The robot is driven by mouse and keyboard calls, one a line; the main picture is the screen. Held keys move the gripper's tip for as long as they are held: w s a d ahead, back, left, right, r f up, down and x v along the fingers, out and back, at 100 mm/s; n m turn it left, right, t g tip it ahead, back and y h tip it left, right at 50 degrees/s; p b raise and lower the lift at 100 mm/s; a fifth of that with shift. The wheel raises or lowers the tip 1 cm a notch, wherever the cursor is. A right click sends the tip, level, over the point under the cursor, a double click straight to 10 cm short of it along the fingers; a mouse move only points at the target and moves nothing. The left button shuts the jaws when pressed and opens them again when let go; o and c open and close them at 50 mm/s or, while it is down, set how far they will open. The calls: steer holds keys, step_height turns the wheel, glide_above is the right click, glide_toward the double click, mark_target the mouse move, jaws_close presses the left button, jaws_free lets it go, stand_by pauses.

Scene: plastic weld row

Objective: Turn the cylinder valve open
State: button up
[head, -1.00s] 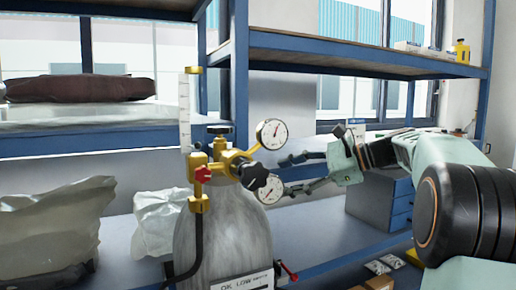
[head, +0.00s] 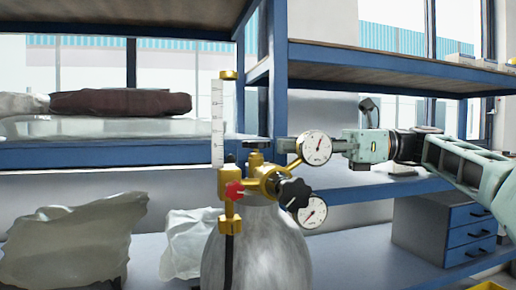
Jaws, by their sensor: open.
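A pale grey gas cylinder (head: 258,255) stands upright in the lower middle of the head view, with brass fittings on top. A small dark handwheel, which looks like the cylinder valve (head: 256,144), sits at the top of the fittings. My gripper (head: 284,145) comes in from the right at about the handwheel's height, turned edge-on. Its fingers pass behind the upper gauge (head: 316,148), and a dark finger end shows left of it, close to the handwheel. It is open, with nothing seen between the fingers. Whether it touches the handwheel I cannot tell.
A black star knob (head: 294,193), a lower gauge (head: 311,212), a red knob (head: 234,190) and a clear flow tube (head: 217,120) crowd the fittings. A blue shelf rack (head: 279,80) stands behind. White sacks (head: 70,242) lie left; a blue drawer unit (head: 445,232) stands right.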

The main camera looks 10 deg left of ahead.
mark_target(256, 144)
steer(key=a, duration=0.6)
steer(key=shift+s+a, duration=0.35)
steer(key=shift+s, duration=0.05)
steer(key=c, duration=1.2)
steer(key=shift+o, duration=0.2)
